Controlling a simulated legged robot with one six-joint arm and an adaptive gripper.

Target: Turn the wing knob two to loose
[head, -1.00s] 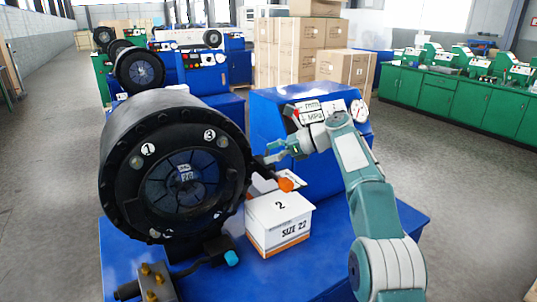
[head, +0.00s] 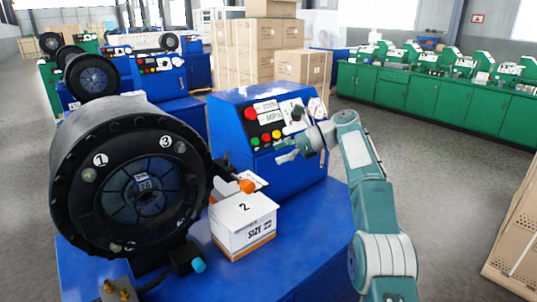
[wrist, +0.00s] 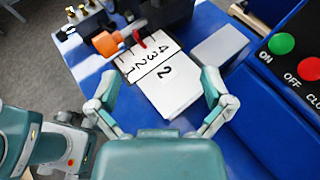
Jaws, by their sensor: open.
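An orange knob (head: 247,186) sticks out from the right side of the black ring-shaped crimper head (head: 72,190), above a white box. In the wrist view the orange knob (wrist: 104,43) is at the upper left, beside a white scale plate (wrist: 128,62) with numbers and a red pointer (wrist: 138,38). I cannot read a loose mark. A blue knob (head: 198,265) is low at the front of the crimper. My gripper (head: 288,152) is open and empty, to the right of and above the orange knob, apart from it. Its fingers (wrist: 160,88) frame the box in the wrist view.
A white box (head: 245,222) marked 2 and SIZE 22 stands on the blue bench (head: 300,235). A blue control cabinet (head: 235,128) with coloured buttons stands behind my gripper. Other crimpers, cartons (head: 300,68) and green benches (head: 430,95) are farther back. A carton (head: 518,245) is at right.

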